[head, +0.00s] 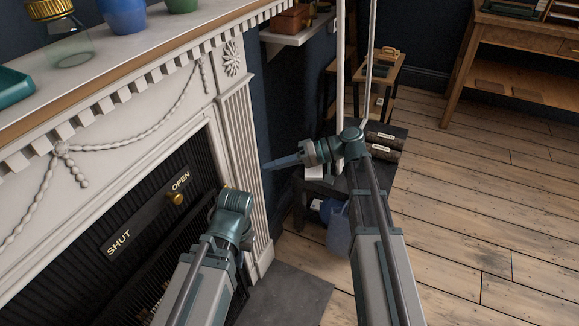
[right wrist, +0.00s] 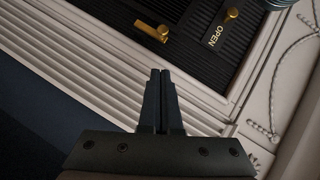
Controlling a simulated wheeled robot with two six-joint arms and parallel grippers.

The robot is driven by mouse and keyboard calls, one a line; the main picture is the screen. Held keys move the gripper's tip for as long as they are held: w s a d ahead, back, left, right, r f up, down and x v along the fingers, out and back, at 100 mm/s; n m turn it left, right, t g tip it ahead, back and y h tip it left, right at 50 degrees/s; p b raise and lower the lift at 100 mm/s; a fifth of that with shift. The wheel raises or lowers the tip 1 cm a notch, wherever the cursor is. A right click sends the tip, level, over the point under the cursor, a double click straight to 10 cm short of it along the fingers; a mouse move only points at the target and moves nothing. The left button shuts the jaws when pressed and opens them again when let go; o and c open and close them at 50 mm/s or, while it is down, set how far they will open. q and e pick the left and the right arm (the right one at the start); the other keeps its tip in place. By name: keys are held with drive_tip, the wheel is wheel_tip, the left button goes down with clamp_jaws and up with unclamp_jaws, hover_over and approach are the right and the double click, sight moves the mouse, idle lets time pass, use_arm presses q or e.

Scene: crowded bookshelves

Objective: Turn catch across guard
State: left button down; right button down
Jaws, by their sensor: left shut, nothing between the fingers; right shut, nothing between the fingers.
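A black ribbed guard (head: 150,215) fills the white fireplace opening. It bears a dark plate (head: 147,213) lettered SHUT and OPEN, with a brass knob (head: 175,199) near the OPEN end. In the right wrist view a brass catch (right wrist: 152,31) lies at the guard's edge by the white frame, apart from the knob (right wrist: 232,13). My left gripper (head: 221,214) is in front of the guard's right side; its fingers are largely hidden by my wrist. My right gripper (head: 272,164) is shut and empty, pointing left towards the fluted pilaster; its closed fingers show in the right wrist view (right wrist: 160,75).
The mantel shelf (head: 150,58) overhangs the guard and carries a glass jar (head: 70,45), a blue pot (head: 124,14) and a teal tray (head: 12,88). The wooden floor at right is open.

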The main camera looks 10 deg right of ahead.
drive_tip(key=s+a+f+b, duration=0.2)
drive_tip(key=a+f, duration=0.1)
drive_tip(key=a, duration=0.4)
drive_tip(key=shift+a+b, duration=0.3)
drive_tip(key=shift+b, duration=0.05)
drive_tip(key=shift+w, duration=0.1)
